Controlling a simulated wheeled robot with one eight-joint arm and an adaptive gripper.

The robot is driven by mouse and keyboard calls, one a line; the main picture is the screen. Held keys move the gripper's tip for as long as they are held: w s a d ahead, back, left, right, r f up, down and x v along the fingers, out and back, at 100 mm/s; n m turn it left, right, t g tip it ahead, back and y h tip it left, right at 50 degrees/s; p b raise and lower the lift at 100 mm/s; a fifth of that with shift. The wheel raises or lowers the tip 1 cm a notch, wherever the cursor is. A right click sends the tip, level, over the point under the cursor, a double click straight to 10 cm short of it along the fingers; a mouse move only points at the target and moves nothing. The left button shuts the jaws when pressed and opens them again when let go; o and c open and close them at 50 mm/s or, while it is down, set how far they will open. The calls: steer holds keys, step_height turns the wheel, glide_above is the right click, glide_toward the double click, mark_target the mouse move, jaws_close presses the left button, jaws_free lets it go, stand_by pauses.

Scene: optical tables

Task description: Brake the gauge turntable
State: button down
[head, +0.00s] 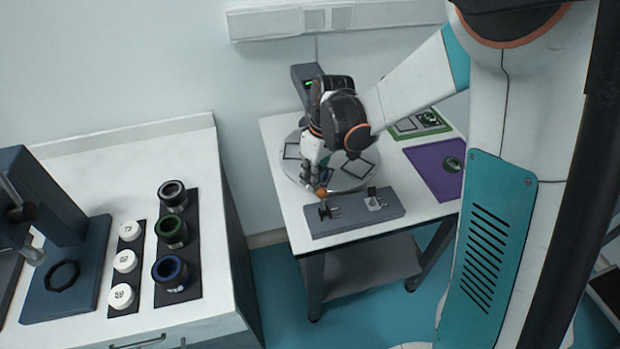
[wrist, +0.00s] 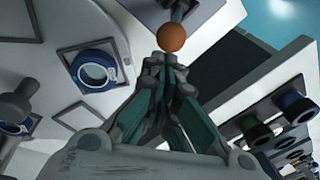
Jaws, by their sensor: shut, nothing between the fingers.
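The gauge turntable (head: 294,171) is a round light-grey disc with dark square outlines on the small white table. An orange ball knob (head: 321,192) stands at the disc's front edge, by a grey-blue block (head: 350,219) with small fittings. The knob also shows in the wrist view (wrist: 171,38), just beyond the fingertips. My gripper (head: 318,183) is shut and empty, pointing down beside the knob. I cannot tell whether it touches the knob. My arm hides part of the disc.
A purple mat (head: 432,178) and a green-framed tray (head: 421,125) lie to the right. The left bench holds dark cylinders (head: 172,232) and white discs (head: 125,261). A floor gap separates bench and table.

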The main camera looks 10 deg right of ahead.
steer(key=shift+s, duration=0.1)
steer(key=shift+s+r+t, duration=0.2)
steer(key=shift+t, duration=0.1)
steer(key=shift+s+r+t, duration=0.25)
steer(key=shift+s+t, duration=0.05)
steer(key=shift+t, duration=0.2)
steer(key=shift+s+d+r+t, duration=0.1)
steer(key=shift+s+r+t, duration=0.25)
steer(key=shift+s+t, duration=0.55)
steer(key=s+t, duration=0.2)
steer(key=t, duration=0.1)
steer(key=s+r+t+b, duration=0.1)
steer(key=shift+s+d+n+y, duration=0.1)
steer(key=shift+s+n+y, duration=0.2)
steer(key=shift+s+y, duration=0.1)
